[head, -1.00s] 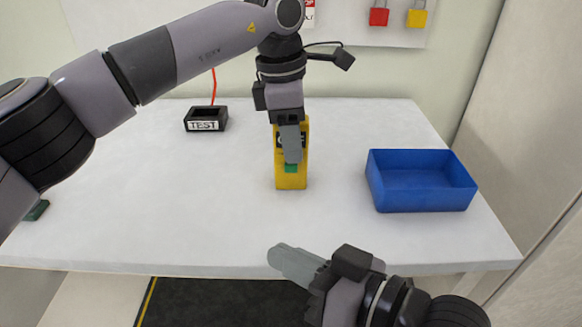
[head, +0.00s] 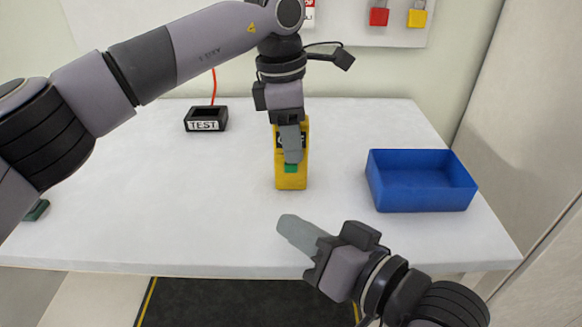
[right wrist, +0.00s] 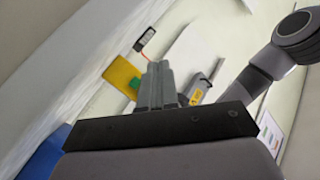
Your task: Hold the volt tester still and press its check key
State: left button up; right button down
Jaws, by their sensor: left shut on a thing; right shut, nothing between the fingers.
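The volt tester (head: 291,180) is a yellow block with a dark display area and a green check key (head: 291,168) near its lower end. It is on the white table, with its upper part partly hidden by my left gripper (head: 292,158). That gripper is shut on the tester from above. My right gripper (head: 283,224) is shut and empty, over the table's front part, below the tester in the head view and apart from it. In the right wrist view the tester (right wrist: 119,72) and its green key (right wrist: 135,84) show just left of my right fingertips (right wrist: 158,66).
A blue open bin (head: 420,198) stands at the right of the table. A black box labelled TEST (head: 206,125) with a red cord is at the back left. A dark green item (head: 37,210) is at the left edge. Red (head: 379,17) and yellow (head: 417,18) padlocks hang behind.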

pick_arm(q)
jog(key=shift+f, duration=0.25)
pick_arm(e)
jog(key=shift+w, duration=4)
jog(key=shift+w, duration=0.15)
jog(key=shift+w, duration=0.3)
jog(key=shift+w, duration=0.45)
jog(key=shift+s, duration=0.1)
jog(key=shift+s+f, duration=0.1)
jog(key=shift+s, duration=0.7)
jog(key=shift+s, duration=2.5)
